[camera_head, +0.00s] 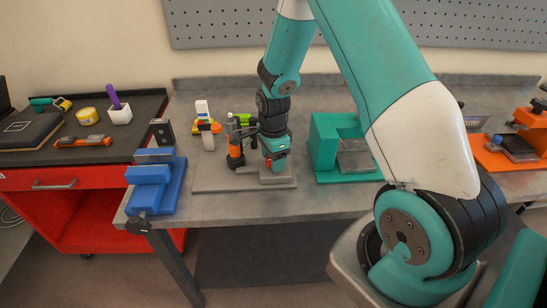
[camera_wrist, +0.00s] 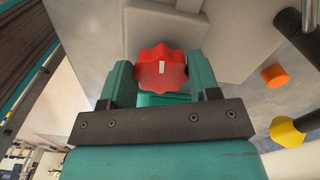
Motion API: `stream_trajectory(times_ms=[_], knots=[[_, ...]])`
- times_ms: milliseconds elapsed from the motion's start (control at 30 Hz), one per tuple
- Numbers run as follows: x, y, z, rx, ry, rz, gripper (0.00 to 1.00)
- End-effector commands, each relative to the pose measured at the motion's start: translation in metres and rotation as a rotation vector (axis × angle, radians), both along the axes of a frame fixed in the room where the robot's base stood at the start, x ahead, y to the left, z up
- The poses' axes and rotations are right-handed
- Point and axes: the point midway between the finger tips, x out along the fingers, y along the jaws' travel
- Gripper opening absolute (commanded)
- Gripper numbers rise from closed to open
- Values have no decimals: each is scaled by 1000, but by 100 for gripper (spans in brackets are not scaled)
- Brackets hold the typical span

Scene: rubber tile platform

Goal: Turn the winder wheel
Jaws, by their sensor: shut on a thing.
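The winder wheel (camera_wrist: 160,69) is a red, lobed knob with a short white mark on its face. It sits between the two teal fingers of my gripper (camera_wrist: 159,78) in the wrist view, and the gripper is shut on it. The mark points roughly up and down in that view. In the head view my gripper (camera_head: 275,158) points down over a grey base plate (camera_head: 215,183) on the bench. Only a small red part of the wheel shows there; the rest is hidden by the gripper.
An orange and dark device (camera_head: 236,155) stands close left of my gripper. A blue vise (camera_head: 152,185) is at the bench's left front, and a teal block fixture (camera_head: 323,142) is to the right. In the wrist view, an orange knob (camera_wrist: 274,76) and a yellow knob (camera_wrist: 285,131) lie right.

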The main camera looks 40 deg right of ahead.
Motion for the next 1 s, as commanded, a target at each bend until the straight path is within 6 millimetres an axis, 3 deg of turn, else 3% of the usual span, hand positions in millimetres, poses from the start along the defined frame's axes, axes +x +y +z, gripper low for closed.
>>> stream_trajectory(times_ms=[233, 267, 333, 367, 733, 867, 1000], knots=[[1, -1, 1, -3, -3, -1, 32], [1, -1, 1, -3, -3, -1, 63], [1, -1, 1, -3, -2, 0, 79], [1, -1, 1, -2, -3, 0, 82], [1, 0, 8, -1, -4, 1, 82], [1, 0, 29, -2, -7, 1, 82], [1, 0, 64, -2, -9, 1, 82]])
